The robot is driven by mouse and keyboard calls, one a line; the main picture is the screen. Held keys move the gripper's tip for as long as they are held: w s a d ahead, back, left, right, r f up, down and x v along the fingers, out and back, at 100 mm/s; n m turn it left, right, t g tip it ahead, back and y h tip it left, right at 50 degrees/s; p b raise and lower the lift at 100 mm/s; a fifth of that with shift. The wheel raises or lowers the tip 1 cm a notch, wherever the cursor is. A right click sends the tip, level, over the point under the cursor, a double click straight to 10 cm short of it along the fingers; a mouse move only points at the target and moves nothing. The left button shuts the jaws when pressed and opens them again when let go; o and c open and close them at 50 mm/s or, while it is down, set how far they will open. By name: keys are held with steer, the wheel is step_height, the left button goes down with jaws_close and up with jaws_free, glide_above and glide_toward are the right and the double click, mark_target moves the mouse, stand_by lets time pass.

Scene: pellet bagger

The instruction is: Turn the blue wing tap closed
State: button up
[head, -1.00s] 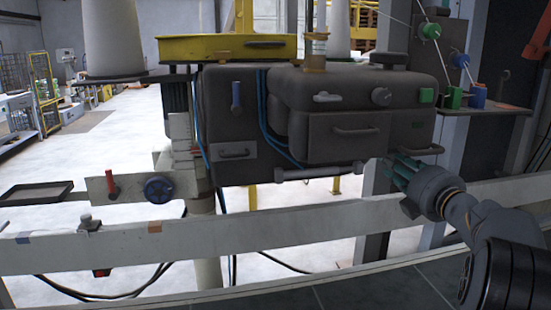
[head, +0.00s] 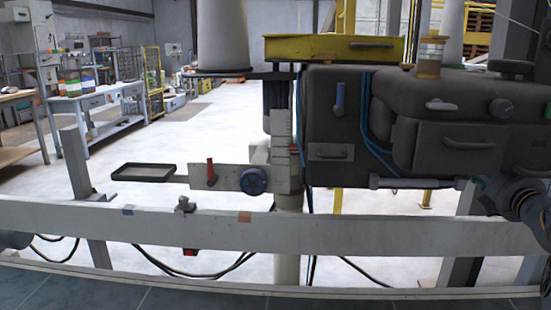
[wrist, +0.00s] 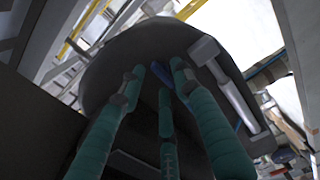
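A blue upright handle (head: 339,96), which looks like the wing tap, stands vertical on the left part of the dark machine's front (head: 325,120). A round blue knob (head: 252,181) sits lower left on a pale bracket. My gripper (head: 482,186) is at the right, below the machine and well right of both blue parts; my own wrist partly hides it. In the wrist view my gripper (wrist: 157,80) shows green fingers spread apart with nothing held. A small blue piece (wrist: 161,73) shows beyond the fingertips; I cannot tell what it is.
A red handle (head: 210,172) sits left of the blue knob. A pale rail (head: 350,231) runs across the front. A small dark tray (head: 145,173) juts out left. Blue hoses (head: 368,125) run beside the upright handle. A grey bar (wrist: 232,95) is close right of the fingers.

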steer(key=shift+s, duration=0.1)
steer(key=s+a, duration=0.2)
steer(key=s, duration=1)
steer(key=w+d+n+b, duration=0.1)
steer(key=w+n+b, duration=0.5)
steer(key=w+n, duration=0.6)
steer(key=shift+d, duration=0.25)
steer(key=shift+w, duration=0.1)
steer(key=shift+f, duration=0.1)
